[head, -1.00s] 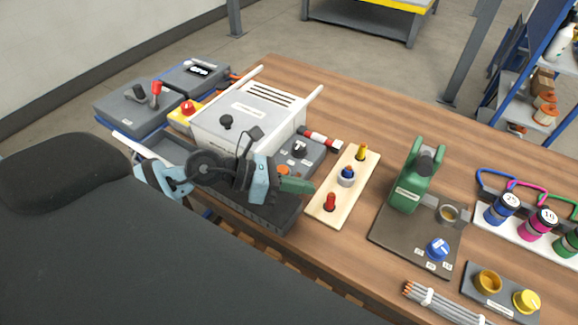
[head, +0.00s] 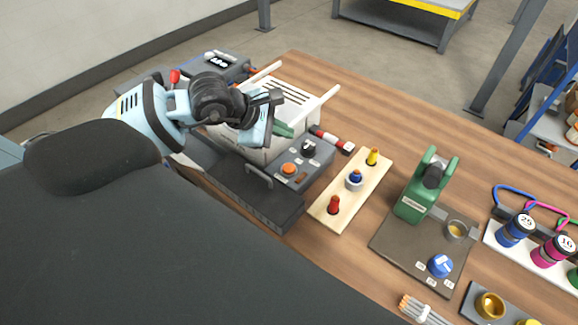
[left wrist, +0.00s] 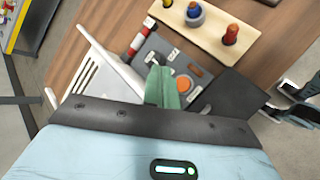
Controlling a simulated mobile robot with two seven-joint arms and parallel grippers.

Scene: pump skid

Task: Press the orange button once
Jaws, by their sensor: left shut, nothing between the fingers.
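The orange button (head: 289,169) sits on a dark grey control panel (head: 317,161) on the bench, beside a black knob (head: 309,147). It stands clear of my arm in the head view. My left gripper (head: 284,130) has green fingers, shut and empty. In the head view it is beyond the button, near the white box, and apart from the button. The shut green fingers (left wrist: 161,87) also show in the left wrist view, over the panel. My right gripper is not in view.
A white box (head: 298,93) with upright side plates is behind the gripper. A metal handle (head: 259,174) stands left of the button. A wooden board (head: 345,198) with coloured pegs and a green tool stand (head: 418,188) are to the right. Bare wood lies beyond them.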

